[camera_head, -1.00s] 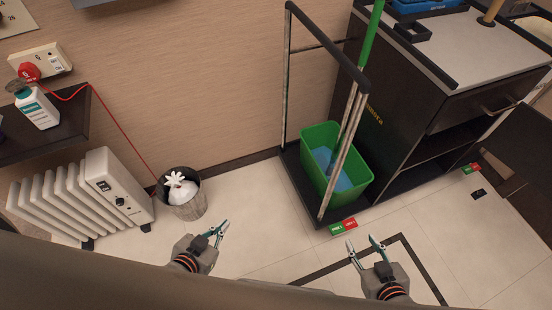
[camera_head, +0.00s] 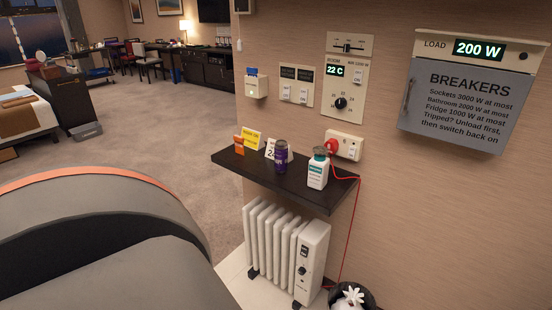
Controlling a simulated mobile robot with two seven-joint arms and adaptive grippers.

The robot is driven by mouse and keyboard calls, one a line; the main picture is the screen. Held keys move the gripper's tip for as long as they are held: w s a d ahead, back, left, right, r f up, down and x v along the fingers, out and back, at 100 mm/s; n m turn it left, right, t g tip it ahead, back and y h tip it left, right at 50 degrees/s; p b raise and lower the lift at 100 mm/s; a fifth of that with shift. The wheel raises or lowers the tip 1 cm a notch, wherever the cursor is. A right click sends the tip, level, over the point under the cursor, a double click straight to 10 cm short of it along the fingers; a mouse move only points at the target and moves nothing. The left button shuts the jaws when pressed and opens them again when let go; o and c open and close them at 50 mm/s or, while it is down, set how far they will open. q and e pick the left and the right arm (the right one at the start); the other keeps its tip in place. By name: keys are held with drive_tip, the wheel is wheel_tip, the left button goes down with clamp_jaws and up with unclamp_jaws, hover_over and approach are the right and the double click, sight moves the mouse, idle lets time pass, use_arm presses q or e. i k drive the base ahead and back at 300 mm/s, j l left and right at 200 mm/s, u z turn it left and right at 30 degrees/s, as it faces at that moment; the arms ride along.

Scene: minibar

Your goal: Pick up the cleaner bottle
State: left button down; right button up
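A white bottle (camera_head: 318,170) with a teal label and a grey cap stands upright near the right end of a dark wall shelf (camera_head: 321,199). It looks like the cleaner bottle, but its label is too small to read. A purple can (camera_head: 281,156) stands to its left. Neither of my grippers shows in the head view now. Nothing touches the bottle.
A white radiator (camera_head: 310,262) stands under the shelf, and a bin (camera_head: 350,297) stands on the floor to its right. A red cord (camera_head: 357,215) runs from the socket (camera_head: 345,146) down past the shelf's right end. Small cards (camera_head: 252,139) stand on the shelf. Open carpet (camera_head: 165,135) lies to the left.

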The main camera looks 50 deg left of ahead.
sight(319, 166)
drive_tip(key=u, duration=1.3)
